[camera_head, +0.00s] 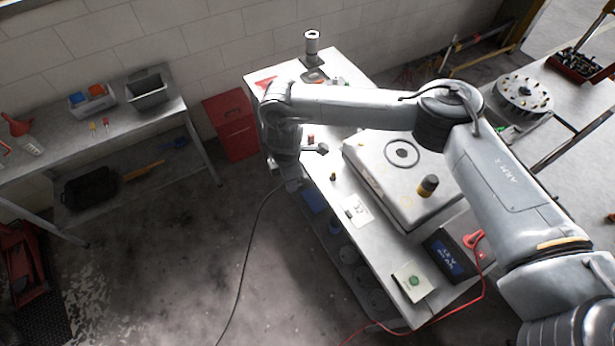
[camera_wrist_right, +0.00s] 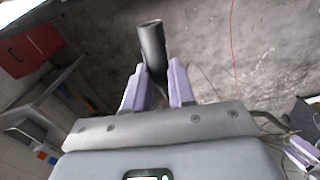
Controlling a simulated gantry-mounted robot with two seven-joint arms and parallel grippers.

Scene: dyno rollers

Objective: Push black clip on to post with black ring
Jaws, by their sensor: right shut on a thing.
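My right gripper (camera_wrist_right: 160,80) is shut on a dark cylindrical piece (camera_wrist_right: 152,45), which sticks out beyond the two purple fingers. I cannot tell for sure whether this piece is the black clip. In the head view the right gripper (camera_head: 292,184) hangs at the table's left edge, small and partly hidden by my wrist. A black cable (camera_head: 250,220) runs from near it down to the floor. A short dark post with a yellowish part (camera_head: 428,186) stands on the pale box; I cannot tell whether it is the post with the black ring. My left gripper is not clearly shown.
The pale box (camera_head: 380,185) fills much of the table (camera_head: 385,290). A dark box with a blue display (camera_head: 447,256) stands at its near end, beside a red clip (camera_head: 473,240) with a red cable. A red cabinet (camera_head: 230,125) stands left.

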